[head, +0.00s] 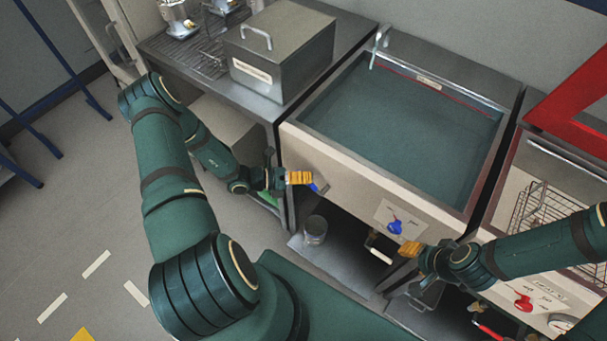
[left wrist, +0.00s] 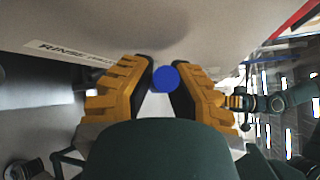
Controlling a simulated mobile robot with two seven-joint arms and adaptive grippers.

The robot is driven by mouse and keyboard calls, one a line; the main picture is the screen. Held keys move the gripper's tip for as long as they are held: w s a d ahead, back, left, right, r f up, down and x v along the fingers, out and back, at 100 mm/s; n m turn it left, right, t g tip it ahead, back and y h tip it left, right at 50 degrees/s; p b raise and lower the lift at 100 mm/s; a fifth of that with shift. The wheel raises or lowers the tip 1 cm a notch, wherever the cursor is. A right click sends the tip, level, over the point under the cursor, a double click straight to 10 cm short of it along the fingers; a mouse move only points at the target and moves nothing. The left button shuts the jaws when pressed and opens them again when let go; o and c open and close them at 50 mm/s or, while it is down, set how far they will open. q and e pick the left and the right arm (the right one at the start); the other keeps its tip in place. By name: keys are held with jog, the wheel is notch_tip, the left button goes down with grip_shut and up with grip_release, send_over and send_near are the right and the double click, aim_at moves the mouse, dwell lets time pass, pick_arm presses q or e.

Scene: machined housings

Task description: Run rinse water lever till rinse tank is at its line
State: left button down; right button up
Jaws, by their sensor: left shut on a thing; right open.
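The rinse tank (head: 360,195) is a steel basin with grey-green water (head: 420,125) in it. A red line (head: 440,92) runs along its far inner wall, a little above the water surface. A tap (head: 377,45) stands at its back left corner; I cannot tell whether water runs from it. My left gripper (head: 312,180) is shut on a blue-ended lever (head: 321,187) at the tank's front panel. In the left wrist view the round blue end (left wrist: 165,77) sits between the fingers (left wrist: 163,90), beside a partly readable "RINSE WA…" label (left wrist: 72,52). My right gripper (head: 408,249) is open and empty.
A blue valve handle (head: 395,227) on a marked plate is close to my right gripper. A lidded steel box (head: 280,50) stands on the counter to the left. A red handle (head: 523,302) and a wire basket (head: 545,210) are at the right.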

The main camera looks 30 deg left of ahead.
pick_arm(q)
jog(key=shift+w, duration=0.1)
jog(key=c, duration=0.9)
grip_release()
jog(key=shift+d, duration=0.1)
jog(key=v, duration=1.2)
